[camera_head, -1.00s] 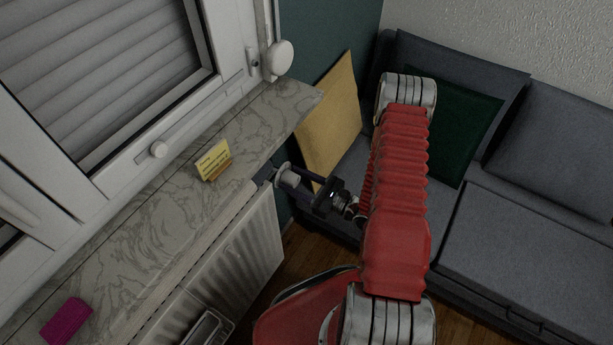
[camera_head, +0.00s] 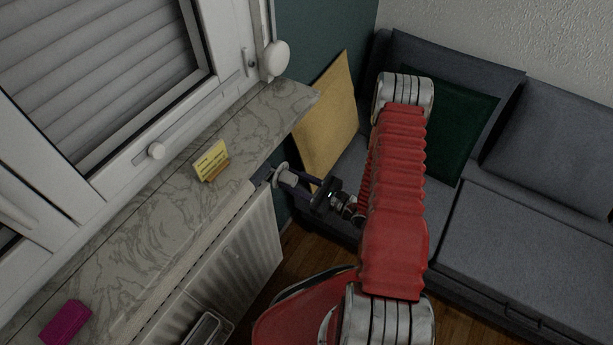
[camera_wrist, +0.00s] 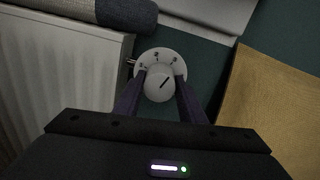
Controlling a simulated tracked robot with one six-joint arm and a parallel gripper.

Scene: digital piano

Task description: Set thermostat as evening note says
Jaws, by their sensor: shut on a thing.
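The thermostat (camera_wrist: 158,83) is a round white knob with a dark pointer line, on a pale dial plate with small dark marks, at the radiator's end. The pointer slants to the upper right in the wrist view; the marks are too small to read. My gripper (camera_wrist: 160,86) is shut on the knob, one finger on each side. In the head view the knob (camera_head: 286,177) shows at the tip of my gripper (camera_head: 298,183). The evening note (camera_head: 211,160) is a yellow card in a small wooden stand on the windowsill; its writing is too small to read.
The white radiator (camera_head: 232,265) is below the marble windowsill (camera_head: 130,225). A magenta block (camera_head: 66,322) lies on the sill. A tan board (camera_head: 328,120) leans by the grey sofa (camera_head: 540,245), close to my gripper's right.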

